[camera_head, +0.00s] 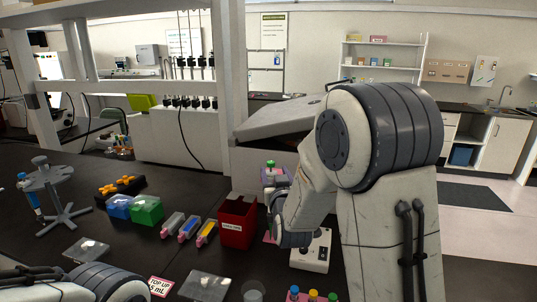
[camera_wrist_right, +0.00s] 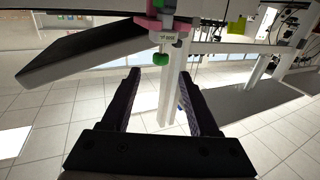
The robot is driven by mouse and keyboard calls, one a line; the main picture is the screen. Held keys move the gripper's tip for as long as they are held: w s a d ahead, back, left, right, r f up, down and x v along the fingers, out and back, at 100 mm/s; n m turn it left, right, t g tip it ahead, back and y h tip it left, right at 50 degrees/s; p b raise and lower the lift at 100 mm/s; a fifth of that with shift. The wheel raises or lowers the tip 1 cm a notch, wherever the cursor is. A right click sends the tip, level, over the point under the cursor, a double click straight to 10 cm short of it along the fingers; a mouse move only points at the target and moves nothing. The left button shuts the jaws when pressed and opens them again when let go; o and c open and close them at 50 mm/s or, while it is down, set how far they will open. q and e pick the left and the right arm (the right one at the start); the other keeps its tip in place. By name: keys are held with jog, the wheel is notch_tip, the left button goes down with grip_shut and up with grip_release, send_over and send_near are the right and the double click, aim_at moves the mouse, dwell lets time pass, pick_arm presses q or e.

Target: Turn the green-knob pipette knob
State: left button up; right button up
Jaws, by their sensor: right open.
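The green knob (camera_head: 271,163) tops a small grey and pink holder (camera_head: 275,180) beyond the red box in the head view. In the right wrist view, the green knob (camera_wrist_right: 161,59) hangs below the pink and grey body (camera_wrist_right: 170,30), as that picture is turned over. My right gripper (camera_wrist_right: 160,74) is open, with a finger on each side of the line to the knob. The knob shows just beyond the fingertips, with no visible contact. In the head view my right forearm largely hides this gripper. Only links of my left arm show at bottom left.
A red box (camera_head: 237,222) stands left of my right wrist, and a white device (camera_head: 311,250) sits close on its right. Blue and green racks (camera_head: 147,210), coloured cartridges (camera_head: 190,227) and a pipette stand (camera_head: 50,185) are farther left. A shelf post rises behind.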

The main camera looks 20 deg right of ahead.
jog(key=p+x, duration=0.4)
jog(key=x, duration=0.5)
jog(key=shift+w+r, duration=0.1)
jog(key=shift+w, duration=0.45)
grip_shut()
